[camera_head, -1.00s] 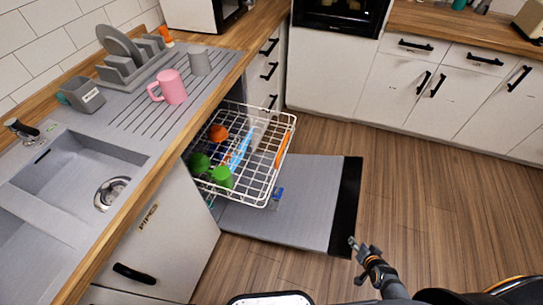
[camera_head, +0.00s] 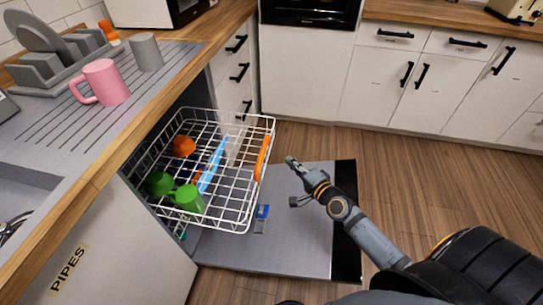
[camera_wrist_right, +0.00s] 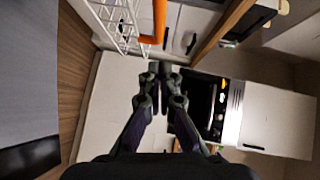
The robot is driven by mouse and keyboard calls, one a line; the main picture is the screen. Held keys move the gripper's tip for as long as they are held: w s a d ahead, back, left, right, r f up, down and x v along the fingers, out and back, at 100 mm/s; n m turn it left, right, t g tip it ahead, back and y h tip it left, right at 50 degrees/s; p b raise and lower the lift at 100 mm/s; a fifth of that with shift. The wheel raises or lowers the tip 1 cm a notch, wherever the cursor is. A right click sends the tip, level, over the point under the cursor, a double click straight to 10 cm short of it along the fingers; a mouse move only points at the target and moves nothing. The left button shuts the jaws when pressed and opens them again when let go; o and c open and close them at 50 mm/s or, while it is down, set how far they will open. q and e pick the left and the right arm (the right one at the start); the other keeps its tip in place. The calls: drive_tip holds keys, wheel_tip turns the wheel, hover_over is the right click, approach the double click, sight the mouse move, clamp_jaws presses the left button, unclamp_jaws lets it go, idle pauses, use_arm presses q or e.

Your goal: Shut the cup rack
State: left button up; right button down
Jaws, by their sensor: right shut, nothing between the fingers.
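The cup rack (camera_head: 212,222) is a white wire basket pulled out of the dishwasher under the counter, above the lowered dishwasher door (camera_head: 305,240). It holds orange and green cups and a blue item. An orange handle (camera_head: 263,157) is on the rack's outer side. My right gripper (camera_head: 291,163) is shut and empty, just right of the orange handle and apart from it. In the right wrist view, the shut right gripper (camera_wrist_right: 160,70) is below the orange handle (camera_wrist_right: 158,22) and the white rack (camera_wrist_right: 118,25). My left gripper is not in view.
A pink mug (camera_head: 106,82) and a grey mug (camera_head: 146,52) stand on the drainer, left of the rack. White drawers and cabinets with black handles stand behind. Wooden floor (camera_head: 430,190) is open on the right.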

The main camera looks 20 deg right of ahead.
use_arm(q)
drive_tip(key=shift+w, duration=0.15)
use_arm(e)
drive_tip(key=w+a+f, duration=0.1)
drive_tip(key=w+a, duration=0.3)
drive_tip(key=w, duration=0.3)
drive_tip(key=shift+f, duration=0.25)
drive_tip(key=shift+a, duration=0.1)
